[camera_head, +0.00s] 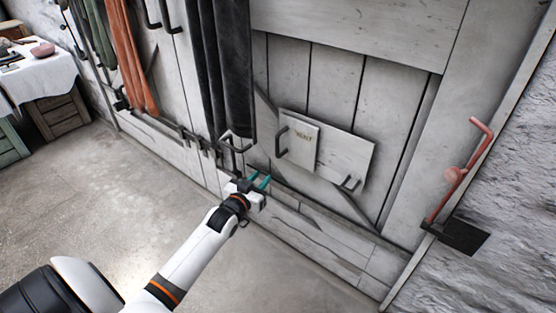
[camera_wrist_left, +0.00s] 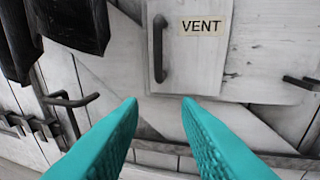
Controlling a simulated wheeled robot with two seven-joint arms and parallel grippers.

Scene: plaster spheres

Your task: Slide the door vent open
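The door vent (camera_head: 300,155) is a pale panel labelled VENT, low on the white plank door (camera_head: 340,75). A dark upright handle (camera_head: 281,141) is on the panel's left side. In the left wrist view the panel (camera_wrist_left: 195,65) and its handle (camera_wrist_left: 159,48) show at the top, beyond the fingertips. My left gripper (camera_head: 263,181) is below and left of the handle, apart from it. Its teal fingers (camera_wrist_left: 160,103) are spread with nothing between them. My right gripper is not in view.
A second dark handle (camera_head: 350,183) is on the plate right of the vent panel. Dark cloths (camera_head: 228,70) and an orange cloth (camera_head: 128,60) hang at left above a rail of hooks (camera_head: 190,138). A red lever (camera_head: 462,172) stands at right. The floor (camera_head: 90,200) is clear.

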